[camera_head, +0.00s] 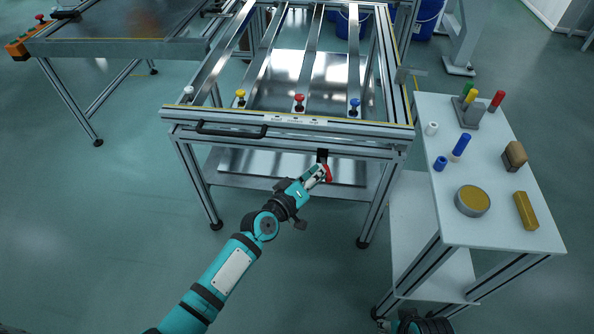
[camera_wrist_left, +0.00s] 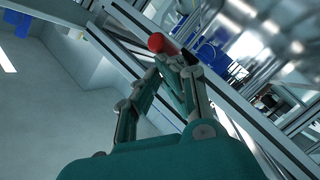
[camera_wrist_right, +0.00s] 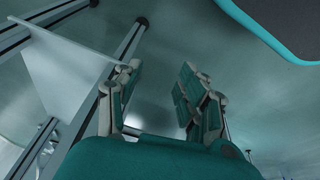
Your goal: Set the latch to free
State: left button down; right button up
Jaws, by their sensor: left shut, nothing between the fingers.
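The latch has a red handle (camera_head: 328,173) on a dark mount (camera_head: 322,154) at the front rail of the metal frame table. The handle hangs down, slightly tilted. My left gripper (camera_head: 318,174) is right beside the handle, shut and empty. In the left wrist view the red handle end (camera_wrist_left: 157,42) shows just beyond the closed left fingertips (camera_wrist_left: 168,58); I cannot tell whether they touch it. My right gripper (camera_wrist_right: 155,80) is open and empty, with its fingers apart, low near the side table's legs.
The frame table has a black bar handle (camera_head: 231,131) left of the latch. White, yellow, red (camera_head: 299,99) and blue knobs line its top edge. A white side table (camera_head: 480,215) at the right carries pegs, a round tin and blocks. The floor at front left is clear.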

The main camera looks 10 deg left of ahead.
aim_at(329, 175)
pick_arm(q)
jog(key=shift+d, duration=1.25)
jog(key=shift+w+d+p, duration=0.1)
jog(key=shift+d+p, duration=0.1)
jog(key=shift+p, duration=0.1)
pick_arm(e)
jog(key=shift+x, duration=1.15)
pick_arm(q)
jog(key=shift+d, duration=0.15)
pick_arm(e)
jog(key=shift+s+a+f, duration=0.1)
jog(key=shift+s+f, duration=0.1)
jog(key=shift+s, duration=0.15)
pick_arm(q)
jog(key=shift+r, duration=0.15)
pick_arm(e)
jog(key=shift+r, duration=0.15)
